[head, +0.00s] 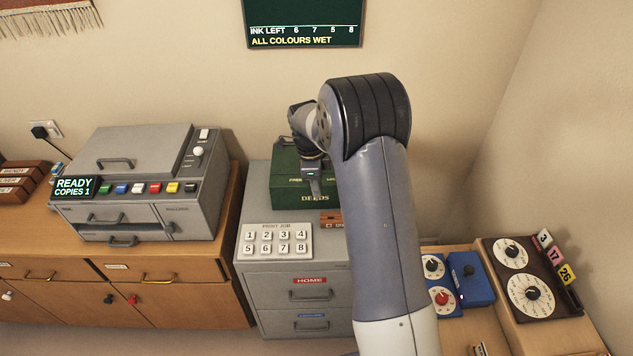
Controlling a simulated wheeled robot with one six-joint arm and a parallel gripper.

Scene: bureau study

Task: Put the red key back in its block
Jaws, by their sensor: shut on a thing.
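My gripper (313,190) points down at the front of the green deeds box (290,196), between the partly covered letterings on its face. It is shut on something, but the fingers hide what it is. I cannot make out the red key there. A small wooden block (330,216) with a red mark sits on the grey cabinet, just below and right of the gripper. My arm hides its right part, so I cannot tell what is in it. A small red knob or key (132,299) shows on the wooden cupboard's front at the lower left.
The grey cabinet (255,290) carries a numbered button panel (277,241) in front of the box. A grey copier (140,180) stands to the left. Blue dial boxes (471,283) and a dark dial board (529,275) are at right. My arm covers the middle.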

